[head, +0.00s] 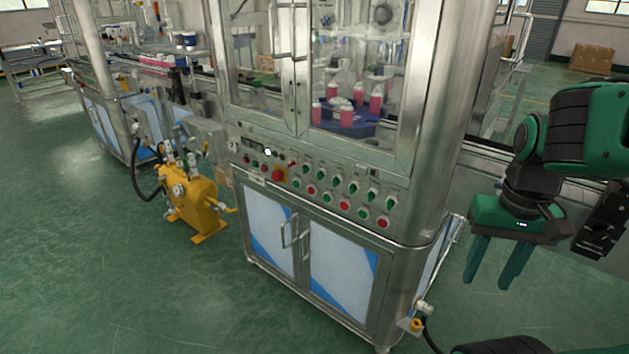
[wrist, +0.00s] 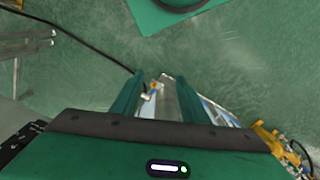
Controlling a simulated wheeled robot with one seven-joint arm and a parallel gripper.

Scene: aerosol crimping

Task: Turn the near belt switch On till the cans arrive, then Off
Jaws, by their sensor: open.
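Pink cans (head: 347,117) stand on a blue turntable (head: 372,127) behind the machine's glass doors. More pink items (head: 160,59) sit on the line at the back left. My gripper (head: 489,284) is open and empty, pointing down, right of the machine and apart from the panel. Its fingers also show in the wrist view (wrist: 161,82).
A yellow pump (head: 193,201) with black hoses stands on the floor left of the machine. A thick steel post (head: 446,120) forms the machine's right corner, between panel and gripper. A pipe fitting (head: 416,323) sticks out low at the right. Green floor in front is clear.

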